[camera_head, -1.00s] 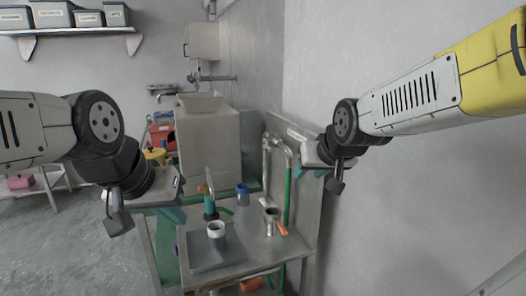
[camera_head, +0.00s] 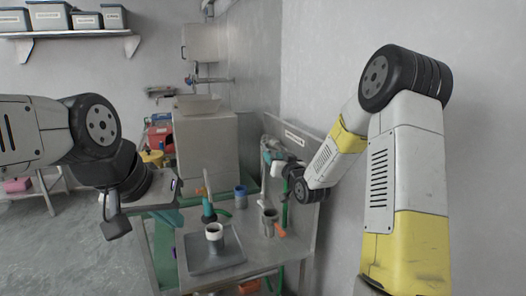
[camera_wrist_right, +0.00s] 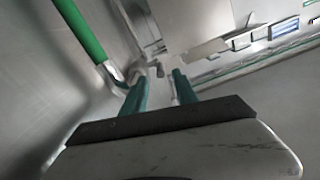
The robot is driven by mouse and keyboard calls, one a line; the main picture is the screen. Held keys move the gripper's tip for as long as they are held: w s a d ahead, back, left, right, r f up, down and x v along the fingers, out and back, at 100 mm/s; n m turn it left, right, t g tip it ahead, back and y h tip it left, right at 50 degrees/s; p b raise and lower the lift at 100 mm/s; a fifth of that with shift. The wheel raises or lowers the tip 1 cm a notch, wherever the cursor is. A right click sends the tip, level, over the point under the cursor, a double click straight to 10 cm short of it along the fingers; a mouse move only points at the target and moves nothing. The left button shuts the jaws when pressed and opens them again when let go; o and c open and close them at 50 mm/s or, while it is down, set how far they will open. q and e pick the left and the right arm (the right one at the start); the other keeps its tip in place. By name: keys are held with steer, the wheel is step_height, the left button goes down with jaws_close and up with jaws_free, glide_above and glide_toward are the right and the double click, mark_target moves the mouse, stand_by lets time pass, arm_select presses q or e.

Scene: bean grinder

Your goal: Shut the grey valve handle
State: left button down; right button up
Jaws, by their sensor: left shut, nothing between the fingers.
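The grey pipework (camera_head: 267,183) with green hose stands at the back right of the metal bench, mostly covered by my right arm in the head view. My right gripper (camera_head: 268,157) is at the top of this pipework. In the right wrist view its two teal fingers (camera_wrist_right: 158,86) are apart. A small grey metal fitting (camera_wrist_right: 152,70) shows just beyond and between the fingertips; I cannot tell whether it is the valve handle or whether the fingers touch it. My left gripper (camera_head: 170,212) is shut and empty, left of the bench top.
On the metal bench are a grey tray (camera_head: 216,262) with a white-rimmed cup (camera_head: 214,232), a blue cup (camera_head: 240,196), a teal-handled tool (camera_head: 208,209) and a metal holder (camera_head: 269,222) with an orange handle. A wall stands close at right.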

mark_target(266, 148)
steer(key=x, duration=0.7)
steer(key=shift+w+a, duration=0.1)
steer(key=shift+w, duration=0.15)
jaws_close()
stand_by(1.1)
